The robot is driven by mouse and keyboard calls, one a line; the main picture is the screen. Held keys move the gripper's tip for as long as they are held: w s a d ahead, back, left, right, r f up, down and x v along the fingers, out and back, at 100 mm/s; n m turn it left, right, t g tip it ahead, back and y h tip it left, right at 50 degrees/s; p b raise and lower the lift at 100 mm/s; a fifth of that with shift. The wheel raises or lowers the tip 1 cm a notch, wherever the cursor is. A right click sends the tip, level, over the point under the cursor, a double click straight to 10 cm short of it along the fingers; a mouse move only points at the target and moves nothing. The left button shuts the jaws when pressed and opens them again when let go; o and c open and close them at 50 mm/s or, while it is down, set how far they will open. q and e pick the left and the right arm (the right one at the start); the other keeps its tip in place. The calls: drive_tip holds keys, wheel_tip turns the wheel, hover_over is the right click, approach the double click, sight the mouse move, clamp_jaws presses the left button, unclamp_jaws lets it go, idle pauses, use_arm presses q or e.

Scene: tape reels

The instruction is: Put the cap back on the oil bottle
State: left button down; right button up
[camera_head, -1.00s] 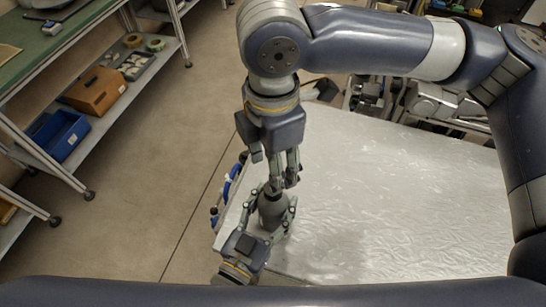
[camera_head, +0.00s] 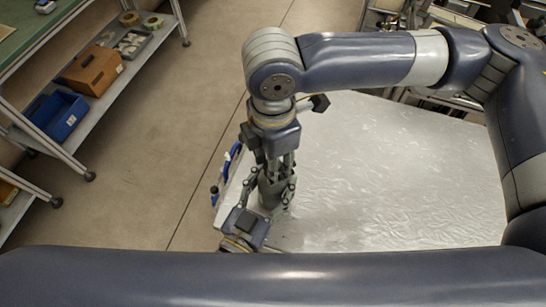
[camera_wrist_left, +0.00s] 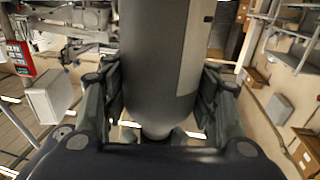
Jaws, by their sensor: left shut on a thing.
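The oil bottle (camera_head: 270,192) is a dark grey, rounded bottle near the left edge of the pale table. My left gripper (camera_head: 268,204) is shut around its body from the near side. In the left wrist view the bottle (camera_wrist_left: 160,65) fills the middle between the fingers, with a narrower end at the bottom of the picture. My right gripper (camera_head: 279,165) points down from above, its fingers right over or around the top of the bottle. The cap cannot be made out; the fingers hide the bottle's top. I cannot tell whether the right fingers hold anything.
The pale, glossy table (camera_head: 400,180) is clear to the right of the grippers. A blue object (camera_head: 233,155) is by its left edge. Shelving at far left holds a blue bin (camera_head: 58,115) and a brown box (camera_head: 94,69). Open floor lies between.

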drive_tip(key=c, duration=0.5)
drive_tip(key=shift+m, duration=0.6)
drive_tip(key=o, duration=1.3)
drive_tip(key=shift+c, duration=0.2)
wheel_tip(320, 180, up, 12)
